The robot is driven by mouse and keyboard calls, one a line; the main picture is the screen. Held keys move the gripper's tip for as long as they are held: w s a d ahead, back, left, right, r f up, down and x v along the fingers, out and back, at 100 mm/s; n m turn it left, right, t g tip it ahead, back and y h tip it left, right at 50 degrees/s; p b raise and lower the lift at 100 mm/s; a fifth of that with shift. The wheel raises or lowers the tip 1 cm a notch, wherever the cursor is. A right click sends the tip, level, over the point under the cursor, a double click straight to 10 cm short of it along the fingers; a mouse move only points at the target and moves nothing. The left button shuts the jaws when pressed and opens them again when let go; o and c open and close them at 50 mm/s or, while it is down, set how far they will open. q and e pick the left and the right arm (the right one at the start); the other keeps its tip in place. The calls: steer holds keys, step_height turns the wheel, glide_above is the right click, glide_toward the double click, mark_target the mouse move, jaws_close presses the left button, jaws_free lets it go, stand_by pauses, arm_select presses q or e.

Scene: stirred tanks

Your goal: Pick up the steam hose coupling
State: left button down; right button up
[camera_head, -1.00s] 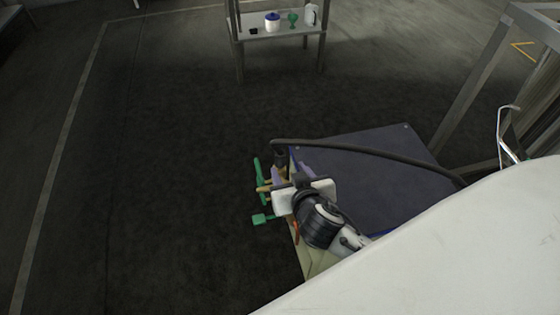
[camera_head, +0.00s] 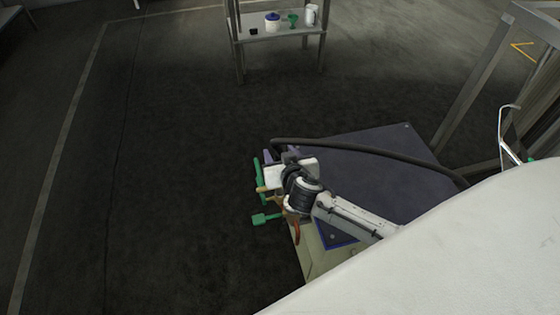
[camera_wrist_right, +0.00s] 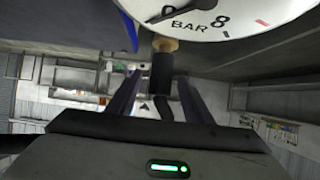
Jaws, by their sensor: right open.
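The steam hose coupling (camera_wrist_right: 162,72) is a short black cylinder under a brass-coloured fitting in the right wrist view. It stands between the two fingers of my right gripper (camera_wrist_right: 157,98). The fingers are apart, with gaps visible beside the coupling. In the head view my right gripper (camera_head: 268,156) is at the left end of the black hose (camera_head: 360,150), by the left edge of the dark-topped unit. There the gripper and wrist hide most of the coupling. My left gripper is not in view.
A white pressure gauge (camera_wrist_right: 215,15) marked BAR is close above the coupling. Green valve handles (camera_head: 264,219) stick out left of the dark-topped unit (camera_head: 380,185). A shelf (camera_head: 280,34) with a jar and other small items stands at the back. Open floor lies left.

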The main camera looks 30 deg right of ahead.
steer(key=shift+c, duration=0.4)
steer(key=c, duration=1.1)
steer(key=shift+r, duration=0.15)
